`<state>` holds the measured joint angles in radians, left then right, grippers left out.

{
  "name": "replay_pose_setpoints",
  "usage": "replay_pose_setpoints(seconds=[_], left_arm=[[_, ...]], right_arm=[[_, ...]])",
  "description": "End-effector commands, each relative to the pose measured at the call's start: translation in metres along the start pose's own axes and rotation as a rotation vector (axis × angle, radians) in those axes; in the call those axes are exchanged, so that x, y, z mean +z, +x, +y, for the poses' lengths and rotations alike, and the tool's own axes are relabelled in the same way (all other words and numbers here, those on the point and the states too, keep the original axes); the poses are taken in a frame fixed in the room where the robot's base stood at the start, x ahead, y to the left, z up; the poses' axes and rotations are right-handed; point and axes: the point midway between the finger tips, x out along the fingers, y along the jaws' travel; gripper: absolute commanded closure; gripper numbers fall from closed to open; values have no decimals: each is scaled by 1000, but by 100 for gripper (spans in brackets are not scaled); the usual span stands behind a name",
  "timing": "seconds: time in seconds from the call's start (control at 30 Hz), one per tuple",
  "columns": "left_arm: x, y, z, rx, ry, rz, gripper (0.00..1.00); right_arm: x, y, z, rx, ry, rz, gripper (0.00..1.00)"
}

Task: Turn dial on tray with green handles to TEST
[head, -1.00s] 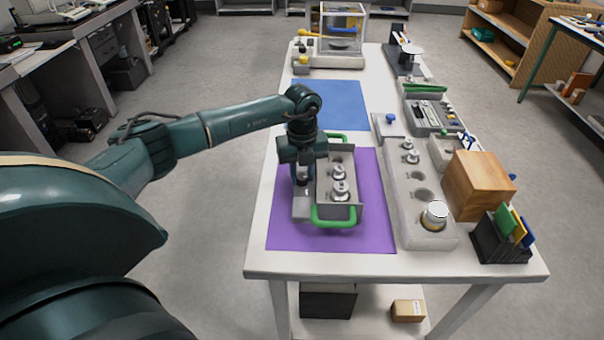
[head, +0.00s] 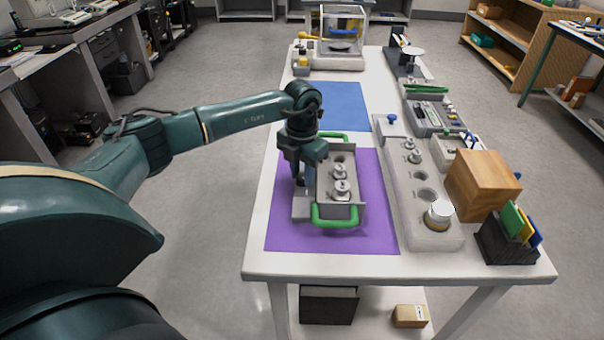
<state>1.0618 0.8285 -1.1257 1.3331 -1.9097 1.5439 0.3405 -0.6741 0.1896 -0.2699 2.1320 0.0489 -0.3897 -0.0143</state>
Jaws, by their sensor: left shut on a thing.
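The grey tray with green handles (head: 358,188) stands on the purple mat, with one green handle (head: 335,222) at its near end and another at its far end. Shiny metal weights (head: 341,188) sit in its wells. My left gripper (head: 301,181) points down at the left side of the tray and is shut on the dial there. The dial and its markings are mostly hidden by the gripper, so I cannot read its setting. My right gripper is not in view.
A purple mat (head: 285,238) lies under the tray, with a blue mat (head: 345,100) beyond. On the right are a long weight block (head: 412,205), a wooden box (head: 482,185) and a black card holder (head: 505,243). A glass-cased balance (head: 342,40) stands at the far end.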

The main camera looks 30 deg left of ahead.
Motion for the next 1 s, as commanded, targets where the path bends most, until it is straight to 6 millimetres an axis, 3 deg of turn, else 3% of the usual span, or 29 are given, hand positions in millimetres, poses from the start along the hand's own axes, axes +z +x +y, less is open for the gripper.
replay_pose_setpoints(seconds=[0.37, 0.93, 0.97, 1.0], left_arm=[[1, -1, 0, 0, 172, -3, 96], [0, -1, 0, 0, 204, -1, 96], [0, -1, 0, 0, 204, -1, 72], [0, -1, 0, 0, 204, -1, 69]], right_arm=[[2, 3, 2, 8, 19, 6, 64], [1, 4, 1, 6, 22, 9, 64], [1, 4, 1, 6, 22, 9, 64], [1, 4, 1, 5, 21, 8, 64]])
